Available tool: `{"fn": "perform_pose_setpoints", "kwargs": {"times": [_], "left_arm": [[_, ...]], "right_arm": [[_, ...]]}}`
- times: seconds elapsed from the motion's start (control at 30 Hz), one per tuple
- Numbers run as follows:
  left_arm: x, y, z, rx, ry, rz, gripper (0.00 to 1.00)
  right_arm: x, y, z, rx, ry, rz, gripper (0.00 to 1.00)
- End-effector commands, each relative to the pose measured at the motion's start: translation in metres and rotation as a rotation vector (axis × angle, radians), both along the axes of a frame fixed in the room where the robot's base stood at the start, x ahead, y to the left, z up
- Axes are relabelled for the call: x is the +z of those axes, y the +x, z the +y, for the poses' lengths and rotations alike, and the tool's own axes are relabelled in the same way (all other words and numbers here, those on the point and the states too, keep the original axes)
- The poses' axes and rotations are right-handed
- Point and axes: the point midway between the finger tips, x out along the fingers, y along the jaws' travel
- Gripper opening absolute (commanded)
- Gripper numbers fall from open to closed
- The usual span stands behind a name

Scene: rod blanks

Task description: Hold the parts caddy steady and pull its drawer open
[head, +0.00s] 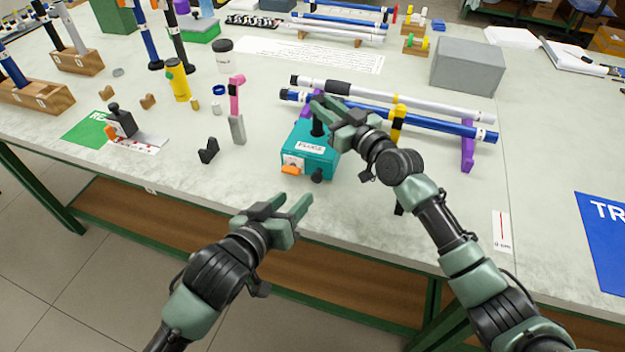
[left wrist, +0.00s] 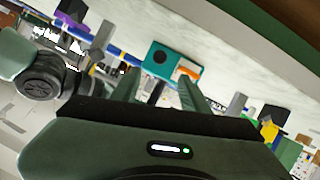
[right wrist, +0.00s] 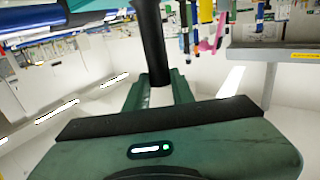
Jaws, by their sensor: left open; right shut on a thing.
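The parts caddy (head: 322,158) is a teal box with a white label, upright near the table's front edge. Its front has an orange piece (head: 290,170) and a black round knob (head: 317,176). A black post (head: 317,128) rises from its top. My right gripper (head: 322,108) is shut on this post, which also shows between its fingers in the right wrist view (right wrist: 152,45). My left gripper (head: 290,207) is open and empty, in front of and below the caddy, apart from it. The left wrist view shows the caddy (left wrist: 160,72) beyond its fingers. The drawer looks closed.
Behind the caddy, a blue rod (head: 440,127) and a white rod (head: 440,106) lie on purple stands (head: 468,154). A pink-and-grey piece (head: 237,128) and a black bracket (head: 208,150) stand to its left. The front table edge is clear near my left gripper.

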Motion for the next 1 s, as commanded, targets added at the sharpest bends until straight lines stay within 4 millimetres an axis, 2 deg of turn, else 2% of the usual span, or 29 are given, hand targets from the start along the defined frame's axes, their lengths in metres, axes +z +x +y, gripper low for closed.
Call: {"fn": "perform_pose_setpoints", "kwargs": {"times": [0.3, 0.5, 0.7, 0.97, 1.0], "left_arm": [[-0.023, 0.055, -0.025, -0.002, 0.003, 0.001, 0.45], [-0.034, 0.08, -0.037, -0.002, 0.003, 0.002, 0.45], [-0.039, 0.09, -0.042, -0.002, 0.003, 0.002, 0.45], [-0.039, 0.09, -0.042, -0.002, 0.004, 0.002, 0.45], [-0.039, 0.09, -0.042, -0.002, 0.004, 0.002, 0.34]], "right_arm": [[0.0, 0.0, 0.0, 0.0, 0.001, -0.001, 0.0], [0.0, 0.0, 0.0, 0.0, 0.001, -0.001, 0.0], [0.0, 0.0, 0.0, 0.0, 0.001, -0.001, 0.0], [0.0, 0.0, 0.0, 0.0, 0.0, 0.0, 0.0], [0.0, 0.0, 0.0, 0.0, 0.0, 0.0, 0.0]]}}
